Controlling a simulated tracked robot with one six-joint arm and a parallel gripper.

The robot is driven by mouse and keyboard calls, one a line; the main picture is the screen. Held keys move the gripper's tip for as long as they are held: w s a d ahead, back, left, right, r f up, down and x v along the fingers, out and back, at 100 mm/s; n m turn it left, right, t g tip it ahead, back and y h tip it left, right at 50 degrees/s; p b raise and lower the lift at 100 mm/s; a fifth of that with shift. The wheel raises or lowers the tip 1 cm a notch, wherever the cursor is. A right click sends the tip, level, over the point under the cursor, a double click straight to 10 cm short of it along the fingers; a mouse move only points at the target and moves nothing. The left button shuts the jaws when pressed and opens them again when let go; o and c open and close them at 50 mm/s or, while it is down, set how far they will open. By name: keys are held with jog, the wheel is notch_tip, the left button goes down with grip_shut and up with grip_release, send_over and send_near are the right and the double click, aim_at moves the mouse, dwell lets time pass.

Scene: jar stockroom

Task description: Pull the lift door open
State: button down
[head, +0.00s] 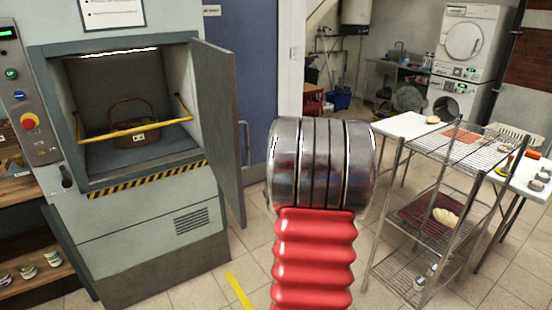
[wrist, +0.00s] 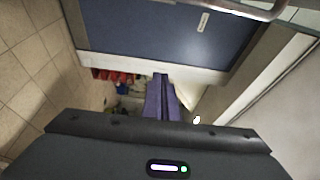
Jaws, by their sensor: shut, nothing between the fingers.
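The lift door (head: 220,130) is a grey panel hinged at the right side of the lift's opening. In the head view it stands swung outward, and the lift's inside shows. A wicker basket (head: 133,130) sits inside behind a yellow bar (head: 135,129). My gripper shows in the wrist view (wrist: 161,78) as two purple fingers, shut together and empty. In the head view my red and silver arm is right of the lift door, and the gripper is hidden behind it. A chrome bar (wrist: 245,10) crosses the top right of the wrist view, apart from the fingers.
A blue door (head: 245,70) stands behind the lift door. A control panel (head: 33,105) is left of the opening. A wire shelf trolley (head: 415,215) stands right of my arm, with a white table (head: 400,124) behind.

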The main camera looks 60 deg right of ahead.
jog(key=s+a, duration=0.5)
jog(key=a, duration=0.3)
jog(key=shift+s+a, duration=0.15)
jog(key=shift+a, duration=0.1)
dwell(0.5)
